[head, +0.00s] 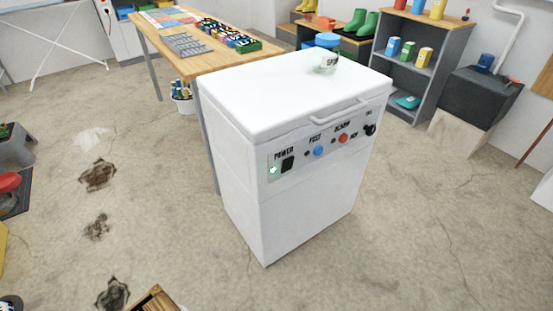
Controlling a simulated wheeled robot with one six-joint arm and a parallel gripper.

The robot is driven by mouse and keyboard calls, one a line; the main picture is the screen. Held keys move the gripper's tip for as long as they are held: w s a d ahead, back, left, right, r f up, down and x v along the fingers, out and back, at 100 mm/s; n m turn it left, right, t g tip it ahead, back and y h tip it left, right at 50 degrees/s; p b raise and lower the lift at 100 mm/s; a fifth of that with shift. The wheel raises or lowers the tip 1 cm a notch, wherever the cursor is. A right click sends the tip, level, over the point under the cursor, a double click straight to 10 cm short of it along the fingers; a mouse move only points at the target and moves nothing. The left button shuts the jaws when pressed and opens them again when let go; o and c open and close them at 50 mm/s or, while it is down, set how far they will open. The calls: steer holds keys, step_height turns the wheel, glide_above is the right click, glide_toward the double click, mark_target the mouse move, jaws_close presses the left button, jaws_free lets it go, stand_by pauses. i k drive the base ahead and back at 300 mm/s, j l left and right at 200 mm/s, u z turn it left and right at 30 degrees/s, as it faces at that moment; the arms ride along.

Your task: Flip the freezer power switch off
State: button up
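The white chest freezer (300,150) stands upright in the middle of the head view with its lid closed. The black power switch (287,164) is at the panel's left end, under the word POWER. A small green light (273,170) glows just left of the switch. Blue and red buttons and a black knob (370,130) sit farther right. The switch's tilt is too small to tell. My gripper is not in view.
A small cup (328,64) stands on the lid. A wooden table (190,58) with colourful items is behind the freezer, and a grey shelf (443,75) stands back right. Dark holes (97,175) mark the floor at left. A wooden object (155,300) lies bottom left. Floor in front is mostly clear.

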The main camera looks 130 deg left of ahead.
mark_target(287, 165)
steer(key=u, duration=0.5)
steer(key=i+u, duration=0.1)
steer(key=u, duration=1.4)
steer(key=l+u, duration=0.1)
steer(key=u, duration=0.45)
steer(key=i+l+u, duration=0.1)
steer(key=u, duration=0.9)
steer(key=l+u, duration=0.1)
steer(key=u, duration=0.4)
steer(key=k+j+z, duration=0.15)
steer(key=j+z, duration=0.15)
steer(key=j, duration=0.2)
